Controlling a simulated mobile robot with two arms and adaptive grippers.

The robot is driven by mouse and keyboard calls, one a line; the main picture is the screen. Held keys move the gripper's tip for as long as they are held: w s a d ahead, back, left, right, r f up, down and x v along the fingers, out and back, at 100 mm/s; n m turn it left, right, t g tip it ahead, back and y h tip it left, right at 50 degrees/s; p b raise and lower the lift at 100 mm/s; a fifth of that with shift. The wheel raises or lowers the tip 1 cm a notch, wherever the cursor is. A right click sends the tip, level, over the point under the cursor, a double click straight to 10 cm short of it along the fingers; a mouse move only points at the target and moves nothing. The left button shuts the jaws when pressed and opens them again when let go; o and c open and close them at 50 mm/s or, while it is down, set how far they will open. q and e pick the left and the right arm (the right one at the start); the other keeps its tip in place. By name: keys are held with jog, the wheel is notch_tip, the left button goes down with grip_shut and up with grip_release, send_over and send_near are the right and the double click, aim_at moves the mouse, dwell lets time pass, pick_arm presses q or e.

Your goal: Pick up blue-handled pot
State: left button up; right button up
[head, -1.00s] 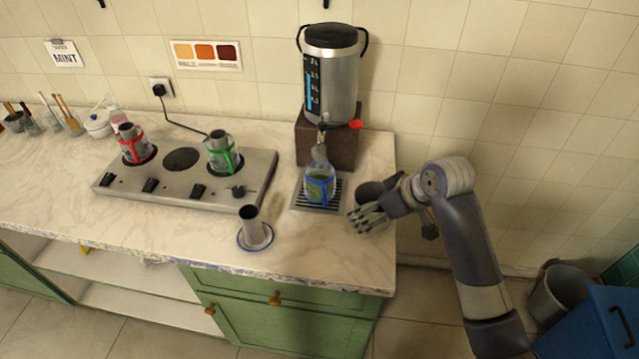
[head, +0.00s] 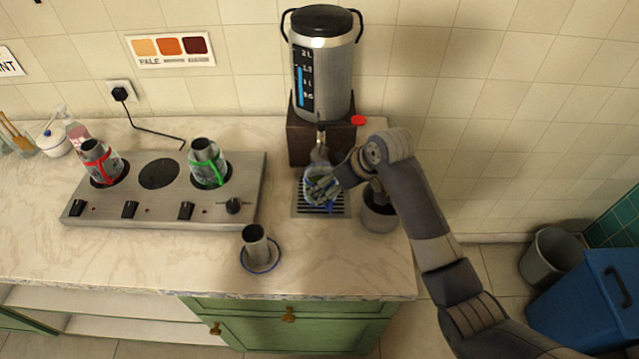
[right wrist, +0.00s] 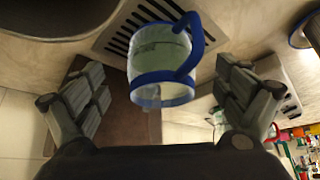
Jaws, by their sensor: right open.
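The blue-handled pot (head: 312,171) stands on the drip tray (head: 343,211) under the samovar tap and is partly hidden by my right gripper (head: 325,188) in the head view. In the right wrist view the pot (right wrist: 160,62) is clear glass with greenish contents, a blue band and a blue handle. My right gripper (right wrist: 160,88) is open, with a finger on each side of the pot and visible gaps between them. My left gripper is not in view.
The samovar (head: 322,70) stands behind the tray on a dark block. A dark pot (head: 380,215) stands right of the tray. Red-handled (head: 101,165) and green-handled (head: 208,168) pots sit on the stove (head: 150,210).

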jog(key=shift+w+a+f, duration=0.1)
jog(key=shift+a+f, duration=0.05)
jog(key=shift+f, duration=0.2)
jog(key=shift+w+a+f, duration=0.1)
jog(key=shift+w+f, duration=0.05)
jog(key=shift+f, duration=0.05)
jog(key=p+x, duration=0.1)
jog(key=x, duration=0.2)
jog(key=shift+w+a+f, duration=0.2)
jog(key=shift+a+f, duration=0.1)
jog(key=shift+w+a+f, duration=0.1)
jog(key=shift+f, duration=0.25)
jog(key=shift+w+a+f, duration=0.15)
jog(key=shift+w+f, duration=0.05)
jog(key=shift+f, duration=0.15)
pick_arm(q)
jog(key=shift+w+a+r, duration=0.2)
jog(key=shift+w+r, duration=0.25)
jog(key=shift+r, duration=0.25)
pick_arm(e)
jog(key=c, duration=0.3)
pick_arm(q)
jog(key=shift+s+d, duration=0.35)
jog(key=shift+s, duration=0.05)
pick_arm(e)
jog(key=c, duration=1.1)
